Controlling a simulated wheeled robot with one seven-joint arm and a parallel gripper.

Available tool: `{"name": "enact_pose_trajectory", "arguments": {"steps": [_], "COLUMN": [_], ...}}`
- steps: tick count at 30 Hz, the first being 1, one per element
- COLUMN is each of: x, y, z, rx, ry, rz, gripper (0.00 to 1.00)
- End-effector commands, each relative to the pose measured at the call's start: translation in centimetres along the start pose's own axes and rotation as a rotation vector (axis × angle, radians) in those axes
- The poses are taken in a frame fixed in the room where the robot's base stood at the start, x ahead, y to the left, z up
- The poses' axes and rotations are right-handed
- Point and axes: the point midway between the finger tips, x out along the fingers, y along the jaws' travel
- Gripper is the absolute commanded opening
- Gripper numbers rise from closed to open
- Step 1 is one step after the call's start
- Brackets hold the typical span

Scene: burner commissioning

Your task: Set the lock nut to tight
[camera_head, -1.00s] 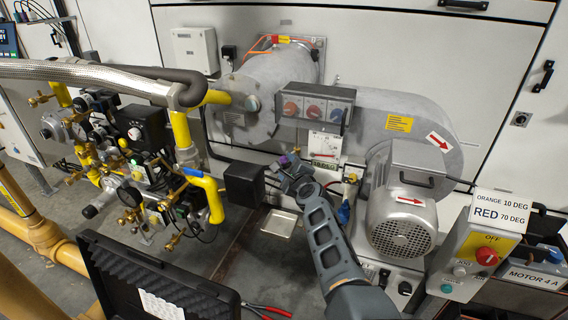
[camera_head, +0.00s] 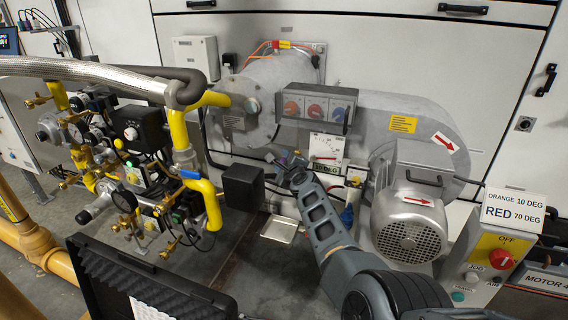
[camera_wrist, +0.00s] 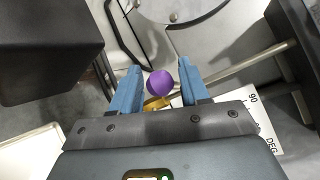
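My gripper (camera_wrist: 161,88) is open, with its two blue fingers on either side of a purple ball-shaped knob (camera_wrist: 161,83). The knob shows between the fingertips with gaps on both sides. A brass-coloured part (camera_wrist: 157,103) shows just below the knob, partly hidden by my gripper; I cannot tell whether it is the lock nut. In the head view my gripper (camera_head: 284,161) is small, in front of the grey burner housing below the switch box. No lock nut can be made out clearly there. A white degree scale plate (camera_wrist: 267,122) lies right of my gripper in the wrist view.
A black box (camera_head: 243,186) stands close left of my gripper. The blower motor (camera_head: 411,220) is to the right, beside the red-knob switch panel (camera_head: 480,262). Yellow gas piping (camera_head: 207,200) fills the left. An open black case (camera_head: 150,285) is in front. A metal tray (camera_head: 279,228) lies on the floor.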

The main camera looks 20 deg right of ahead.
Motion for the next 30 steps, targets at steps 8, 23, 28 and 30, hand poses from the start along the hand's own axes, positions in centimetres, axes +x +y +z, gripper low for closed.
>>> {"name": "enact_pose_trajectory", "arguments": {"steps": [8, 23, 28, 30], "x": [-0.02, -0.05, -0.31, -0.57], "y": [0.08, 0.27, 0.26, 0.25], "z": [-0.04, -0.13, -0.51, -0.9], "rx": [0.0, 0.002, 0.0, -0.004], "ry": [0.0, 0.0, -0.011, -0.022], "rz": [0.001, 0.004, 0.012, 0.02], "gripper": [0.18, 0.0, 0.0, 0.0]}}
